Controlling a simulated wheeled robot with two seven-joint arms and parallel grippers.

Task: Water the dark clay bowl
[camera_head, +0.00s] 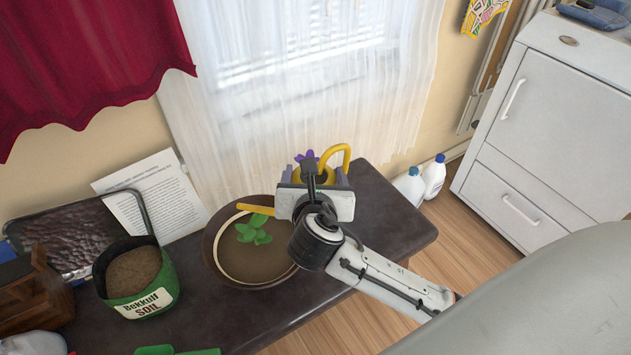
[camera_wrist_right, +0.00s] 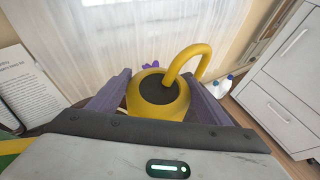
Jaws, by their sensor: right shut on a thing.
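The dark clay bowl (camera_head: 212,250) stands on the dark table, with soil and a green seedling (camera_head: 254,230) inside. My right gripper (camera_head: 318,172) is shut on a yellow watering can (camera_head: 340,152), just right of and behind the bowl. The can's yellow spout (camera_head: 259,209) reaches left over the bowl's far rim. In the right wrist view the can (camera_wrist_right: 158,98) sits between the two purple-grey fingers of my gripper (camera_wrist_right: 155,95), its round opening and curved handle in sight. No water shows. My left gripper is not in view.
A green soil pot (camera_head: 140,285), a dark tray (camera_head: 85,235), a paper sheet (camera_head: 152,198) and a wooden holder (camera_head: 30,290) crowd the table's left. The table's right end (camera_head: 393,215) is clear. A white cabinet (camera_head: 560,120) and white bottles (camera_head: 433,175) stand beyond on the floor.

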